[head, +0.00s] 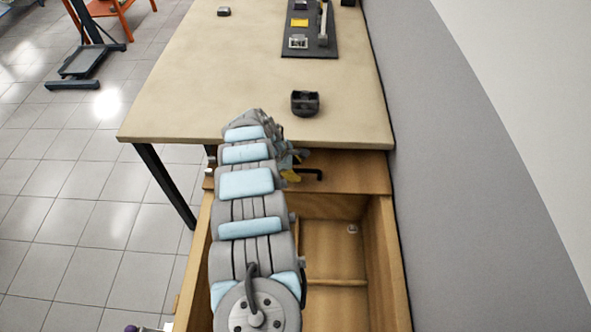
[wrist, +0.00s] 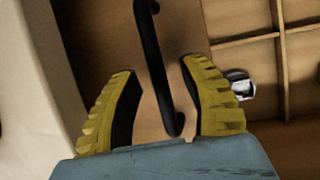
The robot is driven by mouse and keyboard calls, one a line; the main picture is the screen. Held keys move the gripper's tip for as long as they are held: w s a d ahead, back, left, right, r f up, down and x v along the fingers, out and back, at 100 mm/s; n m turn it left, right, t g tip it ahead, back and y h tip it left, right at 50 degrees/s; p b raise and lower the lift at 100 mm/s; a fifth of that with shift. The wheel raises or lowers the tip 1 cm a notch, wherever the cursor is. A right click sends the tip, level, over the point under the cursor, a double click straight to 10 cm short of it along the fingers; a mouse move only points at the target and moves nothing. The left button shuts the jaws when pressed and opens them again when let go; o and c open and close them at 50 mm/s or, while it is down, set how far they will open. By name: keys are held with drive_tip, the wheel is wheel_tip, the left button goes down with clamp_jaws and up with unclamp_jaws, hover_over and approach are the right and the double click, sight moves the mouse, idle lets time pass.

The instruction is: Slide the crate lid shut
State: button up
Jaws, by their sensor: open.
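The wooden crate (head: 387,262) stands open below the workbench's near edge, its compartments showing. Its lid (head: 355,172) is a flat wooden panel covering only the far end, next to the bench. A black bar handle (head: 313,174) sits on the lid. My gripper (head: 292,168) is at the handle's left end, mostly hidden by my arm in the head view. In the wrist view, the yellow fingers of my gripper (wrist: 160,68) are open on either side of the handle (wrist: 158,50), with a visible gap on each side. The lid (wrist: 95,35) lies behind them.
A small metallic part (wrist: 240,84) shows beside the right finger. The workbench (head: 200,85) holds a dark block (head: 305,103) near its front edge and a dark mat (head: 311,46) with parts. A grey wall (head: 440,160) runs along the right.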

drive_tip(key=shift+c, duration=0.2)
drive_tip(key=shift+f, duration=0.1)
clamp_jaws()
drive_tip(key=shift+d+p, duration=0.1)
drive_tip(key=shift+p, duration=0.2)
